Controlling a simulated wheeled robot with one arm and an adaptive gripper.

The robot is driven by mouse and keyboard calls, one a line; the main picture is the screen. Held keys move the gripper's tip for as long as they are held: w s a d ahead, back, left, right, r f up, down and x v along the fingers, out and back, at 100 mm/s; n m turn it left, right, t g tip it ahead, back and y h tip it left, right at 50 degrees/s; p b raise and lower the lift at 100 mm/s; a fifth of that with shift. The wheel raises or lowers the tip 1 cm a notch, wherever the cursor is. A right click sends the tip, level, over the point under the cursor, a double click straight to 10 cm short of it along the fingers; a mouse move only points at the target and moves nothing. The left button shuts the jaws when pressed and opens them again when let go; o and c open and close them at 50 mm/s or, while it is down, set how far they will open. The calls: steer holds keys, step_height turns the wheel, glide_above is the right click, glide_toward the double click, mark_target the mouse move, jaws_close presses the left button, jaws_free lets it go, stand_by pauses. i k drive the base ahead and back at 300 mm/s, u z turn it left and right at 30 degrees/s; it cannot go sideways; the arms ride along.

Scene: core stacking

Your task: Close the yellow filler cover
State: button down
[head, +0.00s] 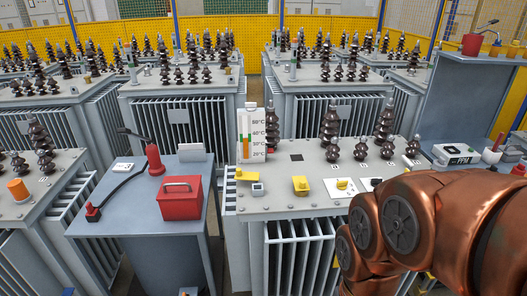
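Several yellow parts sit on top of the near grey transformer (272,210). A small yellow block-like part (301,186) stands near the middle of its front edge. A flat yellow piece (246,174) is at the left, at the foot of the level gauge (251,134). A small yellow knob (342,184) sits on a white plate to the right. I cannot tell for sure which is the filler cover, or whether it is open. My copper-coloured arm fills the lower right. My gripper is not in view.
Dark ribbed insulators (331,124) stand along the back of the near transformer top. A table (137,223) to the left carries a red toolbox (180,198) and a red hand tool (154,159). A grey bench (459,95) with devices is at the right. More transformers stand behind.

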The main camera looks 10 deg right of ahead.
mark_target(239, 176)
steer(key=u, duration=0.35)
steer(key=i, duration=1.05)
steer(key=u, duration=0.75)
